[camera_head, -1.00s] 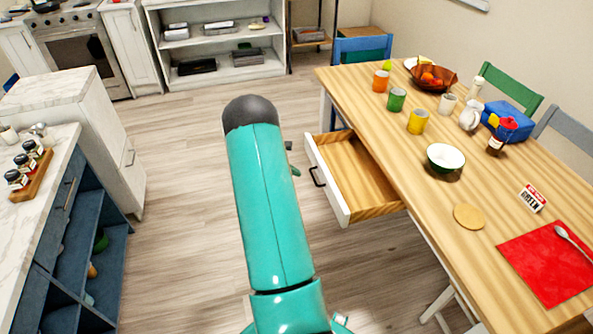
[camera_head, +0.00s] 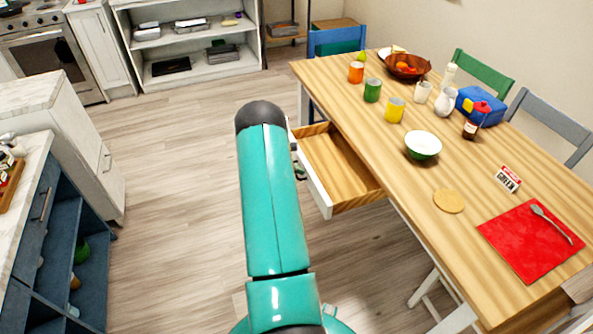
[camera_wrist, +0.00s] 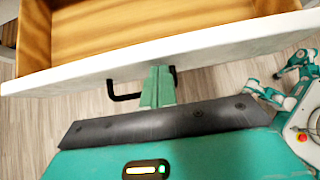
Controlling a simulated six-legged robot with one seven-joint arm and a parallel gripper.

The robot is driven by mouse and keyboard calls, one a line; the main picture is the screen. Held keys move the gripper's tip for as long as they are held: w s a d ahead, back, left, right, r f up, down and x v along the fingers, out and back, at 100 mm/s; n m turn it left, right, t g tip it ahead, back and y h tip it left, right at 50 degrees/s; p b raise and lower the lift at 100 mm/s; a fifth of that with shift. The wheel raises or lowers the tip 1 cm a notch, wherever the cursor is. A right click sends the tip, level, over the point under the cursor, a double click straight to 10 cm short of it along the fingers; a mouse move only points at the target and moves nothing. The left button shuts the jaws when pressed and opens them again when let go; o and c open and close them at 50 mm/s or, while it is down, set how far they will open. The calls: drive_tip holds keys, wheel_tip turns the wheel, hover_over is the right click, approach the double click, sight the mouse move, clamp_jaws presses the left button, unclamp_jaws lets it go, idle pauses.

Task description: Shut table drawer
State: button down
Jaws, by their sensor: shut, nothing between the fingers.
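The table drawer (camera_head: 341,165) stands pulled out from the long side of the wooden table (camera_head: 470,172). It looks empty. In the wrist view the drawer's white front (camera_wrist: 215,45) crosses the upper part of the picture, with its wooden inside beyond. The dark handle (camera_wrist: 124,96) is on that front. My gripper (camera_wrist: 158,75) is shut with nothing between its fingers. Its fingertips are at the drawer front by the handle; I cannot tell whether they touch. In the head view my arm hides most of the gripper and the handle.
The tabletop holds cups, a white-green bowl (camera_head: 423,145), a fruit bowl (camera_head: 407,66), a blue box (camera_head: 483,106) and a red mat (camera_head: 533,238). A blue chair (camera_head: 337,42) is at the table's far end. Counters stand on the left. Open floor (camera_head: 180,200) lies between.

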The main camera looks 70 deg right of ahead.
hover_over(340, 171)
idle(0.5)
